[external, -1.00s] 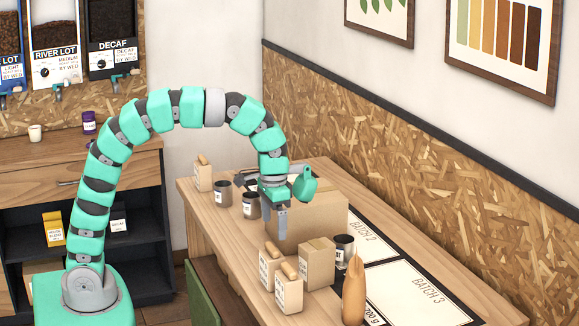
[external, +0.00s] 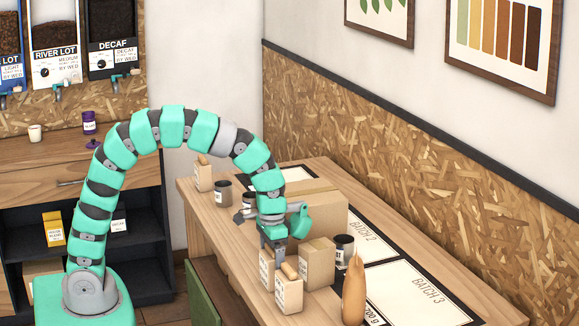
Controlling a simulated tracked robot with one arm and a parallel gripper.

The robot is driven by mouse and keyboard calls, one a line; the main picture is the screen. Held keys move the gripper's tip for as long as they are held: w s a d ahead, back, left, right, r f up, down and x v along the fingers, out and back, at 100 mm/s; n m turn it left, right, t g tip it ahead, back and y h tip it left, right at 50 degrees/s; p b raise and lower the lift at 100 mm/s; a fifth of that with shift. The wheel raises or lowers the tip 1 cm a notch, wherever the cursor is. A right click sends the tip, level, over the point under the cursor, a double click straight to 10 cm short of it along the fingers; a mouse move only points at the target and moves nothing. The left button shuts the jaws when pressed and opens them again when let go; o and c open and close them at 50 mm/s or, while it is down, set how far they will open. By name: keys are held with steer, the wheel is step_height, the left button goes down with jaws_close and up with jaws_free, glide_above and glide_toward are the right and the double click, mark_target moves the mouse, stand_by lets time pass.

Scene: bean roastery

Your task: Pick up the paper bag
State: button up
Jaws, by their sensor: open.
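Several small tan paper bags with folded tops and white labels stand on the wooden table. One paper bag (external: 265,270) is directly below my gripper, its top hidden behind the fingers. A second bag (external: 289,292) stands just in front of it, to the right. A third bag (external: 203,176) stands at the table's far left end. My gripper (external: 273,243) points down and is open, with its fingers at the top of the first bag. I cannot tell whether they touch it or straddle it.
A large carton (external: 322,209) stands behind the gripper. Another dark tin (external: 223,194) is at left. White batch mats (external: 415,290) lie at right.

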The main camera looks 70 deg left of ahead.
steer(key=c, duration=1.3)
steer(key=shift+o, duration=0.2)
steer(key=shift+r, duration=0.15)
